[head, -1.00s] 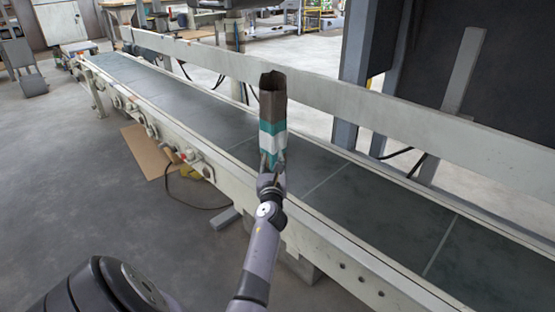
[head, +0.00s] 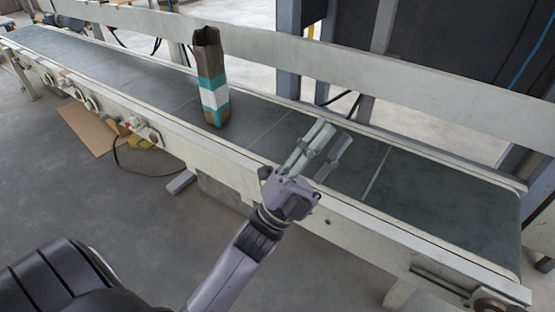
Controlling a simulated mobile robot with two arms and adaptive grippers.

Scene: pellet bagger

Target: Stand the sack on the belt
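The sack (head: 213,95) is brown with teal and white bands and has an open top. It stands upright on the dark belt (head: 265,120), left of the picture's middle. My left gripper (head: 334,140) is to the right of the sack, over the belt and apart from it. Its fingers are spread with a gap between them, and nothing is held. My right gripper is not in view.
A pale rail (head: 420,85) runs along the belt's far side, and a pale side frame (head: 235,160) along its near side. Brown cardboard (head: 88,128) lies on the floor at left. The belt is clear right of my gripper.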

